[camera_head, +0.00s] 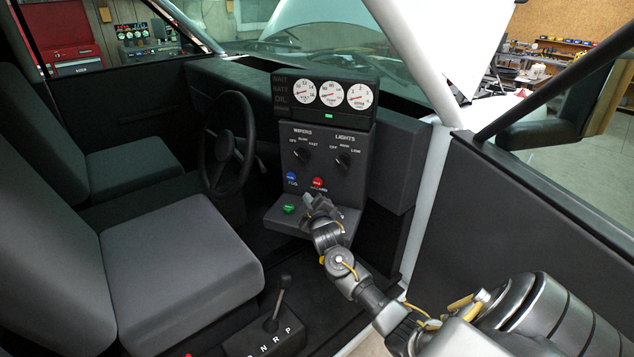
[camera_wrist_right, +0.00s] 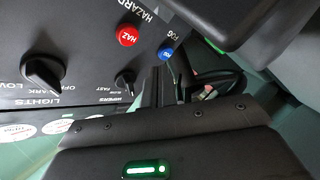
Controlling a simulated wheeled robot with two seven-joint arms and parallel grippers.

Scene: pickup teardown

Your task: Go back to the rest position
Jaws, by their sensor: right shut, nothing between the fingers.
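My right gripper (camera_head: 318,205) is in front of the lower part of the dash control panel (camera_head: 330,150), near its lower ledge. Its fingers are shut and empty. In the right wrist view the closed fingers (camera_wrist_right: 164,86) point at the panel, close to the blue fog button (camera_wrist_right: 165,54) in the picture. The red hazard button (camera_wrist_right: 127,34) shows beside it. A green button (camera_head: 289,209) on the ledge is left of my gripper. Whether the gripper touches the panel cannot be told. My left gripper is not in view.
The wipers knob (camera_head: 302,155) and lights knob (camera_head: 342,159) sit above the buttons, below three gauges (camera_head: 332,94). The steering wheel (camera_head: 221,145) is to the left, the gear lever (camera_head: 279,303) below. Seats (camera_head: 175,265) fill the left; the open door (camera_head: 540,200) bounds the right.

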